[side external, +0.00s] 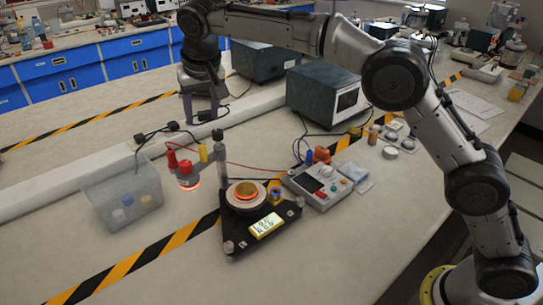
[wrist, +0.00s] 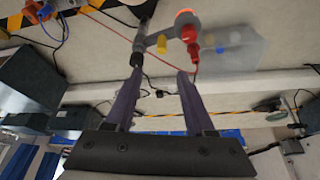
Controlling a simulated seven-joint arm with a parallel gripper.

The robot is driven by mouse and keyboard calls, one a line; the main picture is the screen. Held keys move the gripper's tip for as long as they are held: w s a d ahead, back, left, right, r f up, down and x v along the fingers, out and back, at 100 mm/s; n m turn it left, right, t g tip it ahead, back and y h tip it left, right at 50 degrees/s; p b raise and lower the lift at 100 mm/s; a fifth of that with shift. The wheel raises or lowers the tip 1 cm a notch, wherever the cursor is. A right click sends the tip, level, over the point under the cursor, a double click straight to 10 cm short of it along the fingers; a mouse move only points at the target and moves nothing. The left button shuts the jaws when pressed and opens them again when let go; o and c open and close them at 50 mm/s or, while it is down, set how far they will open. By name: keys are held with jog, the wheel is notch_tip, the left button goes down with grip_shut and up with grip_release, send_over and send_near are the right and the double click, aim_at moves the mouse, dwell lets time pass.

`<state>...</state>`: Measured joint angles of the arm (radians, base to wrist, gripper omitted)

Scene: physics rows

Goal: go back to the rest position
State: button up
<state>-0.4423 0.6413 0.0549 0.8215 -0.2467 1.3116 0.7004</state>
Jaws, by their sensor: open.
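My gripper (side external: 201,105) hangs from my arm at the upper left of the side view, fingers down, above the bench and behind the apparatus. Its two purple fingers (wrist: 159,78) stand apart in the wrist view, with nothing between them that I can see being held. In the side view, a black triangular base (side external: 238,240) carries a round stage with an orange glowing disc (side external: 244,190) and a lit display (side external: 266,226). A post beside it holds a red-capped lamp head (side external: 187,174) with a glowing underside; the red part also shows in the wrist view (wrist: 190,38).
A translucent bin (side external: 122,197) with small items stands left of the apparatus. A control box with knobs (side external: 319,184) and a dark instrument case (side external: 325,97) stand to the right. Thin cables cross the bench. Bare bench lies at the front right.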

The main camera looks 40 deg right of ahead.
jog(key=s+d+r+m+t, duration=0.2)
jog(key=s+d+r, duration=0.4)
jog(key=d+r, duration=0.5)
jog(key=s+d+r, duration=0.4)
jog(key=s+d, duration=0.3)
jog(key=s, duration=0.5)
jog(key=s+d+f+n, duration=0.1)
jog(key=s+d+f, duration=0.15)
jog(key=s, duration=0.45)
jog(key=s+d+f, duration=0.1)
jog(key=s+f, duration=0.3)
jog(key=s, duration=0.3)
jog(key=s+f+n+y, duration=0.1)
jog(key=s+f+n, duration=0.2)
jog(key=s+f, duration=0.5)
notch_tip(320, 180, down, 5)
jog(key=shift+s+r+n+g, duration=0.2)
jog(key=shift+s+n+g, duration=0.1)
jog(key=shift+s+g, duration=0.1)
